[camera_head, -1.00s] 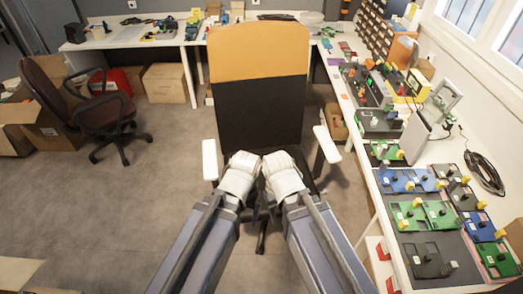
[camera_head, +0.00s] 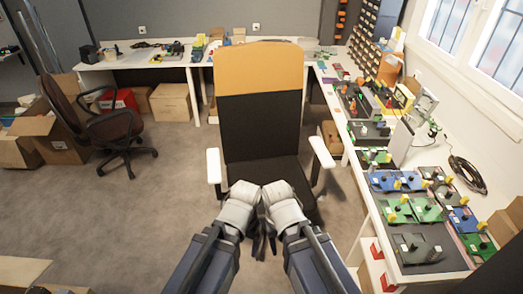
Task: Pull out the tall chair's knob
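The tall chair (camera_head: 260,125) stands straight ahead in the head view, with a black back, an orange top and white armrests. Its knob cannot be made out. My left gripper (camera_head: 256,245) and my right gripper (camera_head: 270,245) are side by side in front of the chair's seat. Their fingers point down and are dark and small, so I cannot tell whether they are open or shut. My wrists hide the front of the seat and what lies under it.
A white workbench (camera_head: 357,190) with several circuit boards runs along the right. Another white table (camera_head: 120,62) stands at the back. A low brown office chair (camera_head: 112,125) and cardboard boxes (camera_head: 170,101) are at the left. The grey floor (camera_head: 120,215) at the left is clear.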

